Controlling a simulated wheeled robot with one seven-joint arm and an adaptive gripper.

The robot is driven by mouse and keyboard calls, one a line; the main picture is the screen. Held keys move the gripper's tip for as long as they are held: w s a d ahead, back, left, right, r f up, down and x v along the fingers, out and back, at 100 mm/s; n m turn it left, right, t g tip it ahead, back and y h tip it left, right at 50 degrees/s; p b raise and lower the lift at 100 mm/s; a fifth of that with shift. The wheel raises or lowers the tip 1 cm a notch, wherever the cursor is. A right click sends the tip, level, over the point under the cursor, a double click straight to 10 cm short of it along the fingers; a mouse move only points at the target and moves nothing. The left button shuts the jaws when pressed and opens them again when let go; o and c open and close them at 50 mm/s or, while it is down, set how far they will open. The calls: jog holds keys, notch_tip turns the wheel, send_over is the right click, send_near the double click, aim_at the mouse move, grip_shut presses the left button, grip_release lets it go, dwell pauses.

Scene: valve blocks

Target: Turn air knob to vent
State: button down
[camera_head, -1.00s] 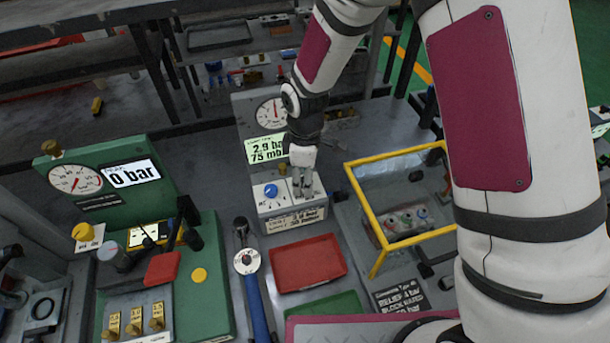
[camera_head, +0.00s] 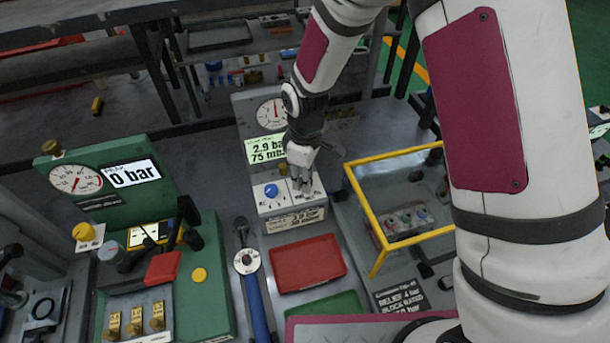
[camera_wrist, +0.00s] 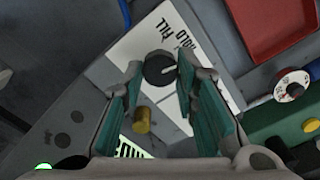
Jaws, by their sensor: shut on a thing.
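The air knob (camera_wrist: 159,68) is small, round and black with a white pointer line. In the wrist view it sits between my fingertips, the pointer aimed right and slightly up. The printed labels HOLD and FILL lie above and right of it on the white panel (camera_wrist: 150,40); a VENT label cannot be made out. My gripper (camera_head: 303,186) is shut on the knob, fingers on either side of it. In the head view the gripper hides the knob on the right half of the valve block (camera_head: 292,222).
A blue knob (camera_head: 271,191) is on the block's left half. Behind stands a gauge with a display (camera_head: 265,149) reading 2.9 bar. A red tray (camera_head: 307,262) lies in front, a yellow-framed clear box (camera_head: 360,205) at right, and a green station (camera_head: 205,290) at left.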

jog(key=m, duration=0.6)
jog(key=shift+d+p, duration=0.1)
jog(key=shift+p, duration=0.2)
jog(key=shift+m, duration=0.4)
jog(key=c, duration=1.2)
grip_release()
jog(key=shift+c, duration=0.2)
jog(key=shift+r, duration=0.15)
notch_tip(320, 180, up, 12)
